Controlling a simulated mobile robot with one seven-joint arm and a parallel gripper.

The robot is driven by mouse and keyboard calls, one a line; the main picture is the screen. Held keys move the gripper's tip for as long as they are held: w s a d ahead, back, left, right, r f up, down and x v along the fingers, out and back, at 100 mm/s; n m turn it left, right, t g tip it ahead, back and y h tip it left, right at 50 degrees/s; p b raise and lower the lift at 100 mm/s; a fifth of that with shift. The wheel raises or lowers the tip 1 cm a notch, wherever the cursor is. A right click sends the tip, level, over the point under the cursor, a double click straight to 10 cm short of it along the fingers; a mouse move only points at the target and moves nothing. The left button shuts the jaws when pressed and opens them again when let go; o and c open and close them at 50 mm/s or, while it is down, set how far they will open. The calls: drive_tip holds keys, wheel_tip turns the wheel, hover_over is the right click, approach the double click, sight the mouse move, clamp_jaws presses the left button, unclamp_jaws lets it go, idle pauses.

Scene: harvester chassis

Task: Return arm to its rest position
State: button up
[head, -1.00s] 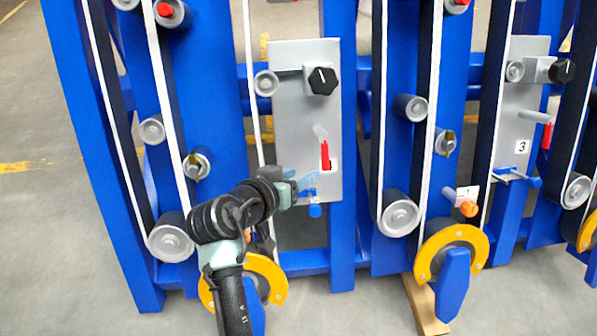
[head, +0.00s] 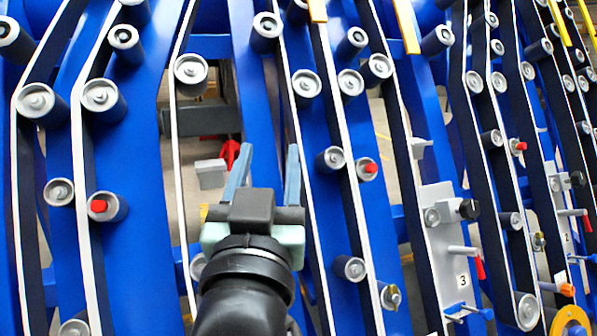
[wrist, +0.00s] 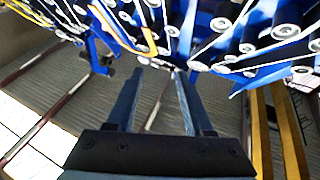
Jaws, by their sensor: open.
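My gripper (head: 264,170) is raised in the lower middle of the head view, with my black arm below it. Its two blue-grey fingers point up and stand apart with nothing between them. In the wrist view the gripper (wrist: 155,95) also shows two separate fingers with an empty gap. Behind it in the head view stands the blue harvester chassis (head: 135,210) with grey rollers and belts. I cannot tell how far the fingertips are from the chassis.
A grey plate with a black knob (head: 468,209) and a red-tipped lever (head: 479,266) is at the right. Red-capped rollers (head: 100,206) stick out from the chassis. In the wrist view, yellow beams (wrist: 262,130) are at the right and bright windows (wrist: 20,115) at the left.

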drive_tip(key=s+d+r+t, duration=0.4)
drive_tip(key=s+r+t, duration=0.2)
drive_tip(key=s+r, duration=0.85)
wheel_tip(320, 180, up, 37)
drive_tip(key=w+p, duration=0.1)
drive_tip(key=p, duration=3.6)
drive_tip(key=shift+w+a+n+y, duration=0.3)
drive_tip(key=shift+w+a+y, duration=0.05)
drive_tip(key=shift+y, duration=0.05)
